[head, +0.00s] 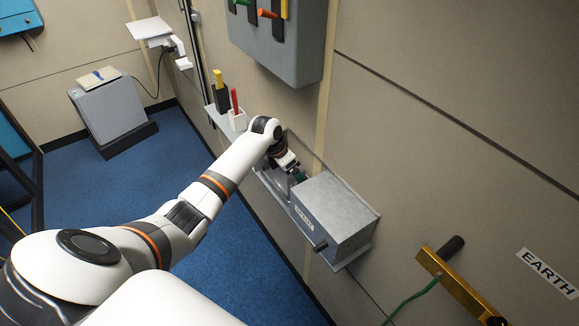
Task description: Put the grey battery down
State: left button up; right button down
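My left arm reaches from the lower left to a wall shelf, and its gripper (294,170) is small and partly hidden at the far end. The gripper is beside the back end of a grey metal box (335,218) with a small label and a black knob. A small dark green thing (300,177) shows at the fingertips; I cannot tell whether it is held. I cannot make out a grey battery for certain. My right gripper is not in view.
The box stands on a narrow wall shelf (358,252). Beyond are a small shelf with a red-handled tool in a white cup (237,120) and a black-and-yellow item (219,92). A grey lever panel (280,45) hangs above. A brass bar (455,285) with a green cable is at lower right.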

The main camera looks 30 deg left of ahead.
pick_arm(q)
jog(key=shift+r, duration=0.1)
jog(key=o, duration=1.4)
jog(key=shift+c, duration=0.2)
jog(key=shift+s, duration=0.1)
jog(key=v, duration=1.2)
jog(key=shift+b, duration=0.35)
jog(key=shift+s, duration=0.1)
